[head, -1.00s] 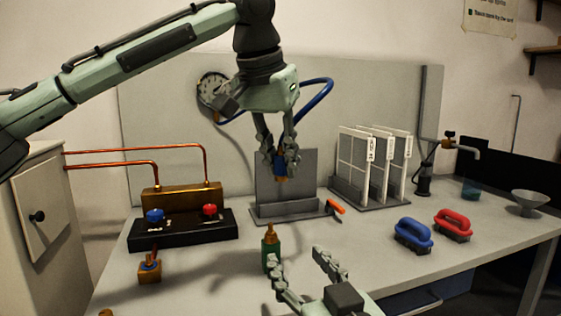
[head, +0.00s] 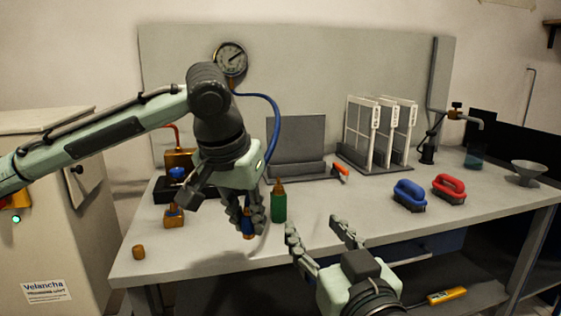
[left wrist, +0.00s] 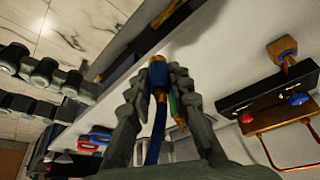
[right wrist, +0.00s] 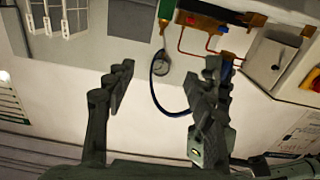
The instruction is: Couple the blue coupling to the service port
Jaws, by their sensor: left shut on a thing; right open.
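The blue coupling (head: 247,226), with a brass end, is held by my left gripper (head: 250,216) above the front of the bench. In the left wrist view the coupling (left wrist: 158,75) sits between the closed fingers, its blue hose trailing away. The likely service port, a brass block with a blue ring (head: 174,214), stands on the bench left of the coupling, apart from it; the left wrist view also shows the block (left wrist: 284,50). My right gripper (head: 317,230) is open and empty, right of the left gripper near the front edge.
A green bottle (head: 279,206) with a brass tip stands between the grippers. A small brass piece (head: 139,252) lies at the front left. The blue hose (head: 276,130) runs from below the gauge (head: 230,60). Blue (head: 411,195) and red (head: 449,188) brushes stand right.

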